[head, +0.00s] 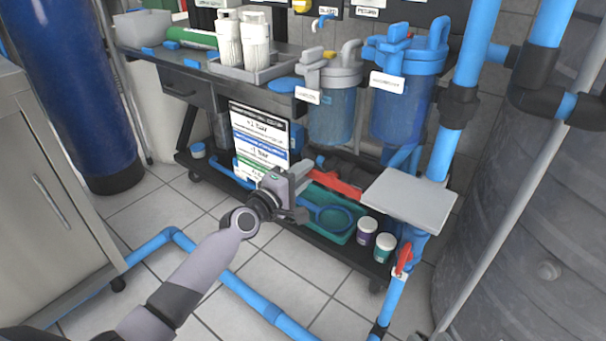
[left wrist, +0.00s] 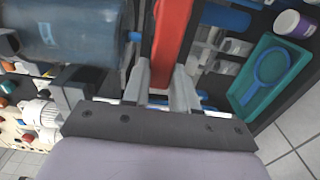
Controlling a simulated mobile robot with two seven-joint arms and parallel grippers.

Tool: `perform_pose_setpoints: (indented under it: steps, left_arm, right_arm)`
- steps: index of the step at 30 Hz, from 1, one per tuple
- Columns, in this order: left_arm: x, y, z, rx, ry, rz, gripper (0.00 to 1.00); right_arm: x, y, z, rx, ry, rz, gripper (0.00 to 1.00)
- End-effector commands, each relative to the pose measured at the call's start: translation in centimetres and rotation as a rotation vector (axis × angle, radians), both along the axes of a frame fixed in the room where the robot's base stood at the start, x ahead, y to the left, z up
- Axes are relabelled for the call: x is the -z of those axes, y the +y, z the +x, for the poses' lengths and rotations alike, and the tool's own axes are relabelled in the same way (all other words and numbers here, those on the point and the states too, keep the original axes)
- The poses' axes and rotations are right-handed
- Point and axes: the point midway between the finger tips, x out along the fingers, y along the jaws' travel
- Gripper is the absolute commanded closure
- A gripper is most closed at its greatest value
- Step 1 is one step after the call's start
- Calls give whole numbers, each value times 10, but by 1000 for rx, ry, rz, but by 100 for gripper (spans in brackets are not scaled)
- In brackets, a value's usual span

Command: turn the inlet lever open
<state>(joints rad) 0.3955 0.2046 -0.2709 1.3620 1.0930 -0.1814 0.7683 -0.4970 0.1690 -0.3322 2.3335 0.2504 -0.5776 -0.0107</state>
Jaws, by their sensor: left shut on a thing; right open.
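A long red lever (head: 336,184) sits low in front of the filter housings, below the clear filter housing. My left gripper (head: 301,184) is at its left end, shut on it. In the left wrist view the red lever (left wrist: 170,45) runs up from between the two fingers of my left gripper (left wrist: 161,85). The lever's pivot and valve body are partly hidden. A second, smaller red lever (head: 404,258) is on the blue pipe at the lower right, away from my gripper. I cannot read a label that names either lever. My right gripper is not in view.
A grey flat plate (head: 410,200) juts out right of the held lever. A teal tray (head: 322,226) with a blue ring-shaped wrench and two small jars (head: 367,230) are on the low shelf. A printed sign (head: 262,139) stands behind my wrist. Blue pipes (head: 250,298) cross the floor.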

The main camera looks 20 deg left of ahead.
Motion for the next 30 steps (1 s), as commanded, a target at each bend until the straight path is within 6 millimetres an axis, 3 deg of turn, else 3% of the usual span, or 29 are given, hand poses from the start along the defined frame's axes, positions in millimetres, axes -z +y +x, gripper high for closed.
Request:
perform_pose_setpoints:
  steps: [17,18,20,30]
  left_arm:
    - [3,-1,0,2,16,-36,100]
    - [3,-1,0,2,16,-36,63]
    - [3,-1,0,2,16,-35,47]
    - [2,0,-2,1,12,-30,47]
  right_arm:
    - [-5,-2,1,5,-18,-1,57]
    - [-5,-2,1,5,-18,-2,57]
    - [-4,-2,1,6,-17,-2,57]
    - [-3,-1,1,3,-10,-2,57]
